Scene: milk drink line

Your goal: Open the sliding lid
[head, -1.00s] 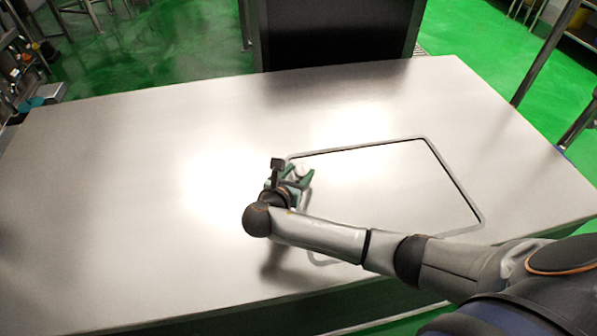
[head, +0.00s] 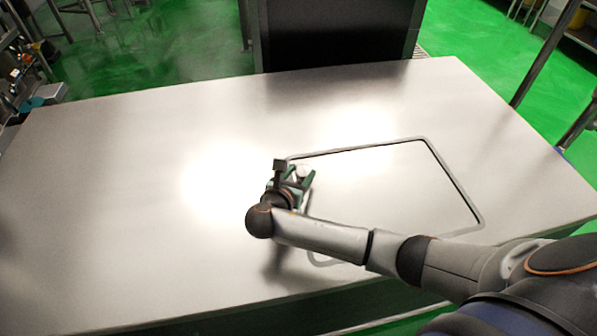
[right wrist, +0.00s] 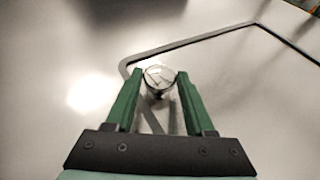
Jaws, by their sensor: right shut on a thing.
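The sliding lid (head: 390,195) is a flat metal panel set in a rounded frame in the steel worktop. A dark gap runs along its far and right edges. Its round metal knob (right wrist: 159,76) stands near the frame's left corner in the right wrist view. My right gripper (head: 305,173) has its green fingers on either side of the knob and is shut on it. The same gripper (right wrist: 158,82) fills the lower middle of the right wrist view. My forearm hides the near edge of the lid. My left gripper is not in view.
The steel worktop (head: 120,190) is bare to the left of the lid. A dark box-like unit (head: 335,35) stands behind its far edge. Metal posts stand beyond the right edge, over a green floor (head: 180,50).

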